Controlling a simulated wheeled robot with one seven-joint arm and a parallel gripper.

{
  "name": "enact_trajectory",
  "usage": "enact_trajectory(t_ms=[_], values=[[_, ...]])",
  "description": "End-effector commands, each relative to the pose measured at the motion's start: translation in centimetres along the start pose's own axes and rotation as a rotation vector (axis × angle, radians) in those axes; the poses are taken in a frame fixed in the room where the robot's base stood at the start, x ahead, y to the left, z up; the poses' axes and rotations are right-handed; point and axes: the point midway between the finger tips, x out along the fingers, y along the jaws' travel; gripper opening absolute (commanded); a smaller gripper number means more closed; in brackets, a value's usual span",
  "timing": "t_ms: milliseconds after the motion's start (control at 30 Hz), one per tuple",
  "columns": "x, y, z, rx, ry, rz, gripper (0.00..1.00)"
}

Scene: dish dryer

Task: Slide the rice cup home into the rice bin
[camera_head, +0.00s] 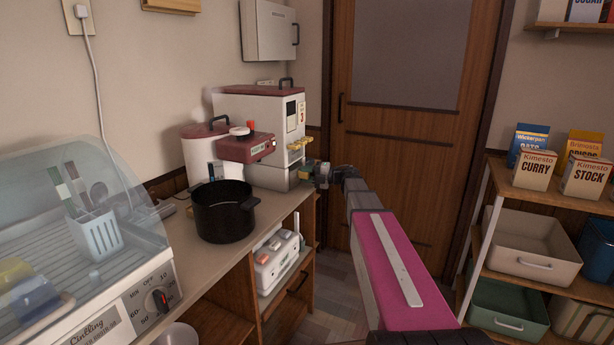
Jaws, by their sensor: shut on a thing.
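The rice bin (262,112) is a tall white box with a dark red lid and black handle. It stands at the back of the counter, with yellow levers on its right-hand face. The rice cup (284,178) appears as a pale grey, drawer-like part low in the bin, at its foot. My gripper (307,174) is at the right end of the bin's foot, shut on the cup's front. My gripper hides this front end, so I cannot tell how far the cup sits in the bin.
A dish dryer (90,250) fills the near left counter. A white appliance (277,262) sits on the shelf below. A wooden door (400,150) and a shelf rack (485,240) are to the right.

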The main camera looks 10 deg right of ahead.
Motion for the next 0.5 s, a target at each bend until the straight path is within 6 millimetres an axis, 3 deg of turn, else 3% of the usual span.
enact_trajectory(t_ms=[500], values=[[0.73,0.02,0.20,0.000,0.000,0.000,0.00]])
